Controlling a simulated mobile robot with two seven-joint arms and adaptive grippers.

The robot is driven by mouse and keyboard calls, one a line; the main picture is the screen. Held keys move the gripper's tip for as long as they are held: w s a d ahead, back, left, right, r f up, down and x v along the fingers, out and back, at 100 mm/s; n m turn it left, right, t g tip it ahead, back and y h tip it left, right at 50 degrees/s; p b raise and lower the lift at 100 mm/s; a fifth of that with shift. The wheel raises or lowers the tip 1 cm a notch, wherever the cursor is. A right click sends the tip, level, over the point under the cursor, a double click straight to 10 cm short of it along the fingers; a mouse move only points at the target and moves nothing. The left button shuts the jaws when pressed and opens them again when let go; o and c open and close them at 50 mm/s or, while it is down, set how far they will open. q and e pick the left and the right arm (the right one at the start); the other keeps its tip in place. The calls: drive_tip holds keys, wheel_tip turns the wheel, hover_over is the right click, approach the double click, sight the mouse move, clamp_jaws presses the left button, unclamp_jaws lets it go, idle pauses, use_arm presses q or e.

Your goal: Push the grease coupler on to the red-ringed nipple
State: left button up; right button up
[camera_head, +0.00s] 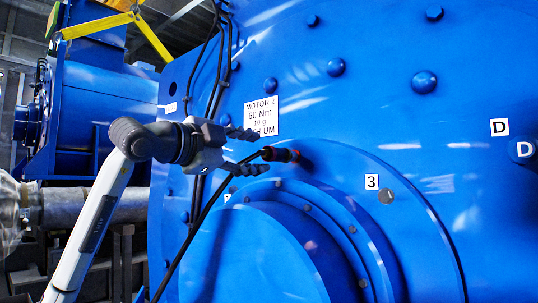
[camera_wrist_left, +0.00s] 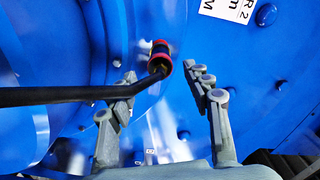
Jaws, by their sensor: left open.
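The grease coupler (camera_head: 280,154) is a small dark piece with red on it, at the end of a black hose (camera_head: 210,208), close against the blue motor face. It also shows in the left wrist view (camera_wrist_left: 160,58), with red and a little yellow. I cannot tell the red-ringed nipple apart from it, or whether the coupler is seated. My left gripper (camera_head: 259,151) is open, its two fingers apart on either side of the hose end, just short of the coupler. In the left wrist view, the open fingers (camera_wrist_left: 161,76) show nothing clamped between them. My right gripper is not in view.
The large blue motor (camera_head: 365,115) fills the right side, with bolt heads standing proud. A round flange (camera_head: 255,250) bulges out below the gripper. Black cables (camera_head: 221,65) run down above. A yellow frame (camera_head: 98,25) stands upper left.

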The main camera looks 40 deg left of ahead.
use_arm(q)
drive_tip(key=shift+s+a, duration=0.1)
drive_tip(key=shift+s, duration=1.25)
